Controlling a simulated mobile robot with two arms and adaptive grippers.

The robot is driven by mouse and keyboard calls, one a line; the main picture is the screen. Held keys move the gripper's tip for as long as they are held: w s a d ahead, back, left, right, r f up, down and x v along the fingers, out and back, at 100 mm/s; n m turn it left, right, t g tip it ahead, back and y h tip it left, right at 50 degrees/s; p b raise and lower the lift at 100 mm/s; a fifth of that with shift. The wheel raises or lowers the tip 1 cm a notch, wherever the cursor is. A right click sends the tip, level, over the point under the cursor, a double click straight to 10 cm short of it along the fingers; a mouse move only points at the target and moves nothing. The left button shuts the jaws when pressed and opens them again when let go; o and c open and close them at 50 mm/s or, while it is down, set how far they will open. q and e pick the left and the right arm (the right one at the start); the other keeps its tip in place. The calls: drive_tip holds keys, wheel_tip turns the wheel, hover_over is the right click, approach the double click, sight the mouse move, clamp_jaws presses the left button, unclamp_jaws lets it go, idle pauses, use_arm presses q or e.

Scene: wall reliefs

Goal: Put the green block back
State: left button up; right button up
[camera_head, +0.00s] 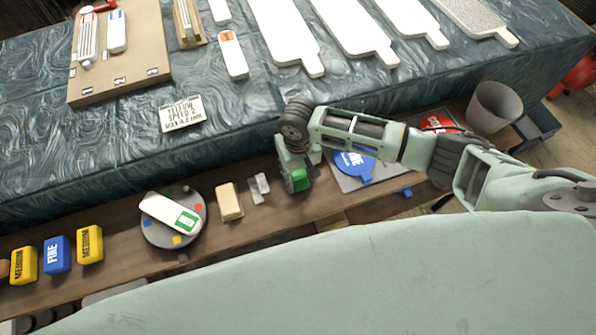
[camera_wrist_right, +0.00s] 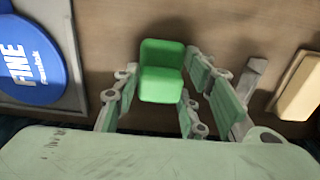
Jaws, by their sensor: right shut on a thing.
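The green block (camera_head: 300,181) is between the fingers of my right gripper (camera_head: 296,178), over the brown wooden bench. In the right wrist view the green block (camera_wrist_right: 162,72) shows between the two fingers of my right gripper (camera_wrist_right: 160,95), and the gripper is shut on it. I cannot tell whether the block touches the wood below. My left gripper is not in view.
A grey tray (camera_head: 345,183) with a blue FINE disc (camera_head: 356,167) lies right of the gripper. Left are small metal pieces (camera_head: 259,187), a cream block (camera_head: 229,203), a round grey plate (camera_head: 158,235), and yellow (camera_head: 90,245) and blue (camera_head: 57,255) blocks. A patterned blue table (camera_head: 240,115) stands behind.

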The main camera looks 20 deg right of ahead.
drive_tip(key=shift+f, duration=0.1)
drive_tip(key=o, duration=1)
wheel_tip(320, 180, up, 12)
drive_tip(key=shift+r, duration=0.2)
idle(0.3)
